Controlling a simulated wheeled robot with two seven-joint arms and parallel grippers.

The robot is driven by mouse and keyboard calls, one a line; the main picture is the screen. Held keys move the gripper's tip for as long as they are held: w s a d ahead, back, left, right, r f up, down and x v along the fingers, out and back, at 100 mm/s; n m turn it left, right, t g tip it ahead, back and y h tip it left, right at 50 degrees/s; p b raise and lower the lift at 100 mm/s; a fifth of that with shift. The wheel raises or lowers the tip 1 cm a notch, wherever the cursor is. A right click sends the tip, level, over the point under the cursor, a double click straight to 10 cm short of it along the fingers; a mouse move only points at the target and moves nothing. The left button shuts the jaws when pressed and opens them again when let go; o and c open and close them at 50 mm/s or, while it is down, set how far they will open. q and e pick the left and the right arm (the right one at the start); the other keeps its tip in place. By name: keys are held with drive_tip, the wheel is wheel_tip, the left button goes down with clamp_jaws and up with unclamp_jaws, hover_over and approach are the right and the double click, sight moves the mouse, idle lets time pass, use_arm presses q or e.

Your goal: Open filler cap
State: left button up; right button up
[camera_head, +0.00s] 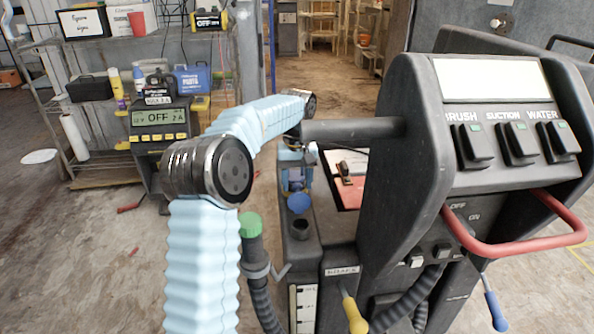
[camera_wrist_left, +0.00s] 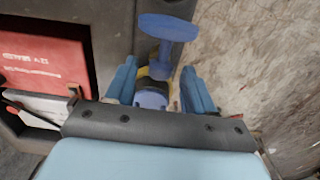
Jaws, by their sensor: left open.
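The blue round filler cap (camera_head: 299,203) stands on the machine's left side, just behind a short dark neck (camera_head: 301,226) whose top looks dark and uncovered. In the left wrist view the cap's disc (camera_wrist_left: 168,27) sits beyond my fingertips on a thin blue stem. My left gripper (camera_head: 295,180) reaches down from above, just behind the cap. In the left wrist view its pale blue fingers (camera_wrist_left: 160,92) are apart, with a blue and yellow part (camera_wrist_left: 150,97) between them. I cannot tell if they touch it. My right gripper is out of view.
The machine's control panel (camera_head: 508,115) and red handle (camera_head: 535,230) stand at the right. A hose with a green end (camera_head: 250,225) rises left of the cap. A red box (camera_wrist_left: 45,60) lies inside the machine.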

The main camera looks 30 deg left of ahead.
use_arm(q)
wheel_tip(320, 180, up, 14)
drive_tip(key=shift+f, duration=0.25)
drive_tip(key=shift+f, duration=0.1)
idle(0.5)
